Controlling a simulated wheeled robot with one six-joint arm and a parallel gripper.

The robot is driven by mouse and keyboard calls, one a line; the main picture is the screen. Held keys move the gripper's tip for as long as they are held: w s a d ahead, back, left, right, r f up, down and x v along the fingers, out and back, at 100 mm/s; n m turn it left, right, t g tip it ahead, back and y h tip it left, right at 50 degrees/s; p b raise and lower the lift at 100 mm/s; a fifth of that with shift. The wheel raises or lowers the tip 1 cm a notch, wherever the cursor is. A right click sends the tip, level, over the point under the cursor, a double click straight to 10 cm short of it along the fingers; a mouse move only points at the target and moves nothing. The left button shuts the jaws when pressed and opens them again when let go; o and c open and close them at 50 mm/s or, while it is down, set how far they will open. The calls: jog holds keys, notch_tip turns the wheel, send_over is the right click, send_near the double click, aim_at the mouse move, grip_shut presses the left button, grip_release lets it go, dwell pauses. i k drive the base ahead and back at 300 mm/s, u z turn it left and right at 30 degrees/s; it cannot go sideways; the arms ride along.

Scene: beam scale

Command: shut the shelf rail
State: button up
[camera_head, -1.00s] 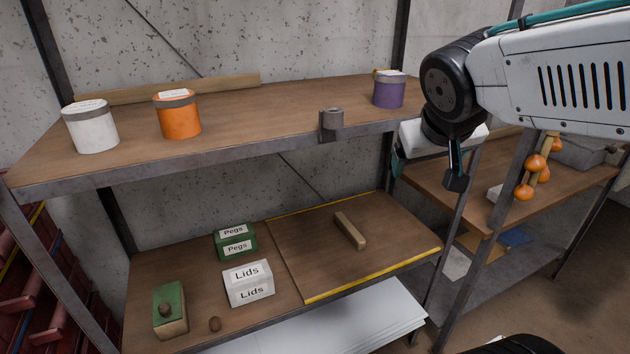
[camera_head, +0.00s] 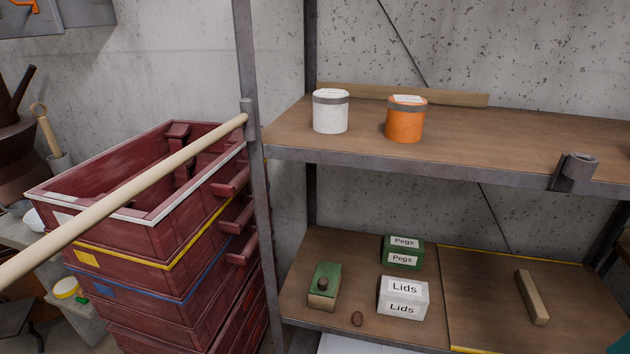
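The shelf rail (camera_head: 130,190) is a pale wooden pole. It is hinged at a metal bracket (camera_head: 249,118) on the shelf's left post and swings out toward me, past the left edge of the view. A grey metal cup-like catch (camera_head: 577,170) sits on the front edge of the upper shelf (camera_head: 460,145), with nothing in it. A white tub (camera_head: 330,111) and an orange tub (camera_head: 405,119) stand on the upper shelf. My gripper is not in view; only a small teal bit shows at the lower right corner.
Stacked dark red crates (camera_head: 160,215) stand left of the shelf, under the rail. The lower shelf holds a green Pegs box (camera_head: 403,252), a white Lids box (camera_head: 402,297), a green-topped block (camera_head: 324,287) and a wooden bar (camera_head: 532,297). The space before the upper shelf is clear.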

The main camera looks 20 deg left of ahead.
aim_at(24, 262)
jog(key=k, duration=0.5)
jog(key=u, duration=1.1)
jog(key=i, duration=0.4)
jog(key=u, duration=0.45)
jog(key=k, duration=0.5)
jog(key=i, duration=0.5)
